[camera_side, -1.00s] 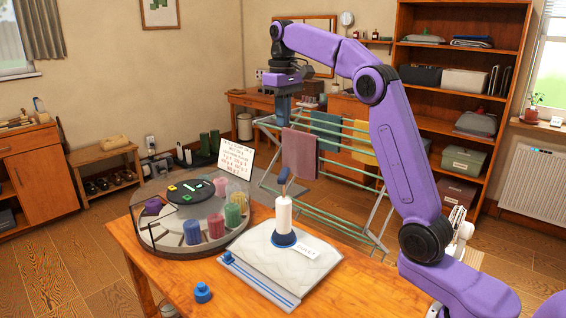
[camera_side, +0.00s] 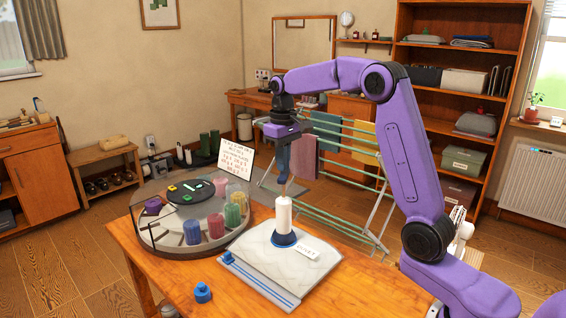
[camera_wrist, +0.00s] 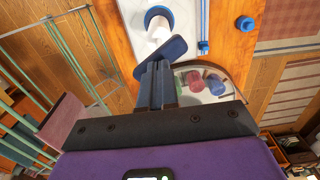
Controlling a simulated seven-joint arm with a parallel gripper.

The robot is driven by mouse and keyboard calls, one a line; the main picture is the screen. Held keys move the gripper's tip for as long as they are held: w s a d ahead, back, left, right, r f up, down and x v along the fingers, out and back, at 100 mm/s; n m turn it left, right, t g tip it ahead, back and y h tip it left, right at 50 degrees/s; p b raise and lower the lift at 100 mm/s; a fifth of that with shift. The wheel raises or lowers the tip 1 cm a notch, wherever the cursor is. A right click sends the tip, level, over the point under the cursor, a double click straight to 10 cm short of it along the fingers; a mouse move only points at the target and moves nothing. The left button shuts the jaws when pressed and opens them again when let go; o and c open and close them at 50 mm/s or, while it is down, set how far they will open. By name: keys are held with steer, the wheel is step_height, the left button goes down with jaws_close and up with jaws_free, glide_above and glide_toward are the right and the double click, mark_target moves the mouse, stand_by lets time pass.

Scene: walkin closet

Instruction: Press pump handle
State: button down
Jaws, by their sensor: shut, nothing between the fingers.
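A white hand pump (camera_side: 284,212) with a blue base ring stands upright on a pale flat bag (camera_side: 270,272) with blue edge stripes. In the wrist view, the pump's dark blue handle (camera_wrist: 172,48) lies just beyond my fingertips, above the white barrel (camera_wrist: 159,27). My gripper (camera_side: 283,180) points down directly over the pump, its fingers shut and empty. It also shows in the wrist view (camera_wrist: 157,68), close to the handle. In the side view the fingers mostly hide the handle, and I cannot tell whether they touch it.
A round carousel (camera_side: 192,243) with coloured rolls stands left of the bag on the wooden table (camera_side: 345,285). A blue cap (camera_side: 203,293) lies at the table's front. A white sign (camera_side: 236,158) stands behind the carousel. A drying rack (camera_side: 340,205) with towels stands behind the table.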

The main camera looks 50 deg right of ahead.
steer(key=shift+f, duration=0.25)
glide_above(283, 200)
step_height(283, 200, down, 7)
steer(key=shift+d+r, duration=0.1)
steer(key=shift+r, duration=0.2)
stand_by(0.4)
step_height(283, 200, up, 14)
stand_by(0.5)
steer(key=shift+w, duration=0.1)
stand_by(1.2)
